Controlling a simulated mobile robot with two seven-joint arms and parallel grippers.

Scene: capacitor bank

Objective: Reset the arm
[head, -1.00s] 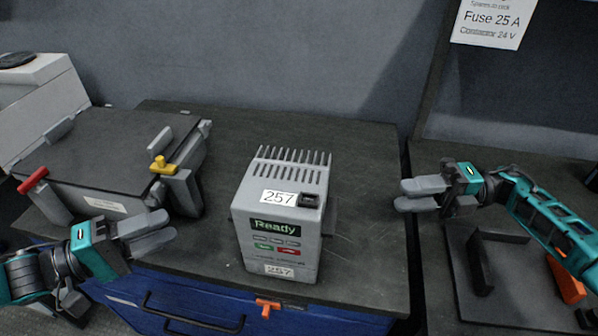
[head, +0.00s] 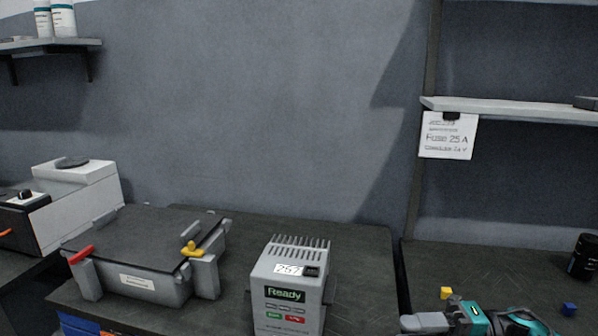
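My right gripper (head: 428,322) is at the bottom edge, right of the grey device, with its grey fingers pointing left and only partly in frame. Whether its fingers are apart cannot be made out. My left gripper is out of view.
A white machine (head: 75,195) stands at the far left. A wall shelf (head: 520,110) with a hanging paper sign (head: 448,136) is at right. A yellow cube (head: 446,292), a blue cube (head: 569,309) and a black jar (head: 584,258) are on the right bench.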

